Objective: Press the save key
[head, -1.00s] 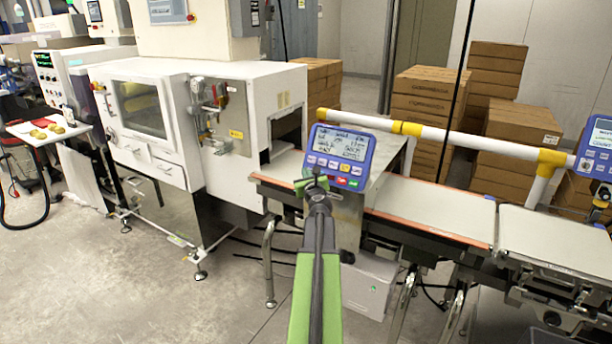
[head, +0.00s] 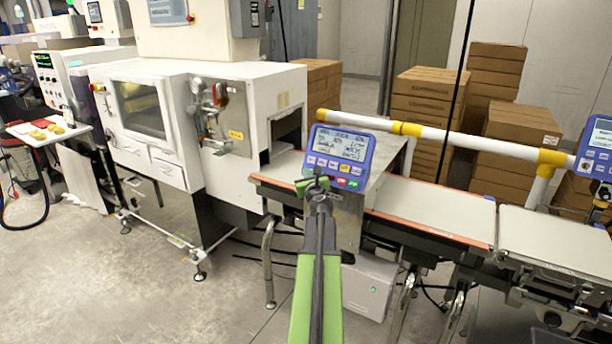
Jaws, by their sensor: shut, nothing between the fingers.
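A blue control panel (head: 338,157) with a grey display stands at the near side of the belt. Below its display is a row of small keys (head: 333,165), several pale or white, one yellow, with a green and a red key lower down. The key labels are too small to read, so I cannot tell which is save. My gripper (head: 313,183) is shut and empty, just in front of the panel's lower left part. It overlaps the lower left corner in the picture; I cannot tell whether it touches.
The conveyor belt (head: 435,208) runs right from the white machine (head: 190,130). A white and yellow rail (head: 470,140) crosses behind it. A second blue panel (head: 597,150) is at the right edge. Stacked cardboard boxes (head: 430,105) stand behind. Open floor lies at front left.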

